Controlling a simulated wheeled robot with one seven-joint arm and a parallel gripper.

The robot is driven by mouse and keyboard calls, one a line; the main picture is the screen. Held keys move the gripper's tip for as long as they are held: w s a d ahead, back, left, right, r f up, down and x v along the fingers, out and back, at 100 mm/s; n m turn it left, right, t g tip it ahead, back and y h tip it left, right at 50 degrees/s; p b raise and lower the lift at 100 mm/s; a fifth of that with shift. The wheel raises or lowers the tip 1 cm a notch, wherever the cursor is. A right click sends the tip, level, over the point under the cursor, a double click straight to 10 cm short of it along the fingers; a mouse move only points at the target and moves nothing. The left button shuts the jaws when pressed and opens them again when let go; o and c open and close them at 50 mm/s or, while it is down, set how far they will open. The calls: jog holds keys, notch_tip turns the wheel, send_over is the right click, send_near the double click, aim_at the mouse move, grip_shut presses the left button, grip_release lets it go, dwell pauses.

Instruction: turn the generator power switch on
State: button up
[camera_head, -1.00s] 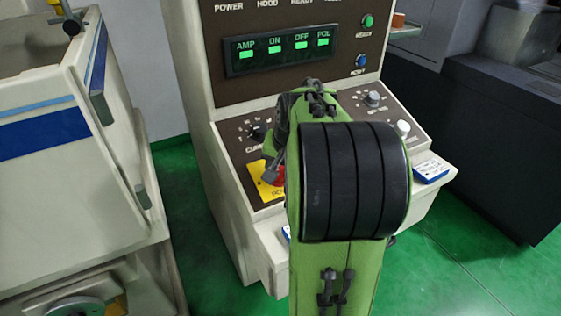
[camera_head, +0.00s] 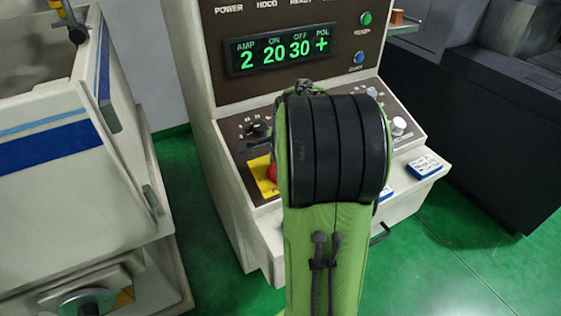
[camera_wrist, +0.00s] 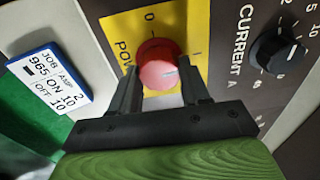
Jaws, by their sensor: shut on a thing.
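The generator power switch is a red round knob (camera_wrist: 157,62) on a yellow plate (camera_wrist: 118,22) marked 0 and I. My gripper (camera_wrist: 158,74) is shut on the knob, with one dark finger on each side in the wrist view. The knob's pale mark points to the right, toward the I side. In the head view only a sliver of the red knob (camera_head: 271,173) shows beside my arm.
A black current knob (camera_wrist: 277,49) stands right of the switch in the wrist view. A job card (camera_wrist: 49,79) lies to the left. A white machine (camera_head: 50,180) stands at left and a dark cabinet (camera_head: 480,120) at right. Green floor shows between them.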

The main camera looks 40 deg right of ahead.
jog(key=shift+m, duration=0.9)
jog(key=o, duration=1.1)
jog(key=shift+c, duration=0.2)
jog(key=p+v, duration=0.4)
jog(key=v, duration=1.1)
jog(key=shift+r, duration=0.4)
jog(key=shift+s, duration=0.15)
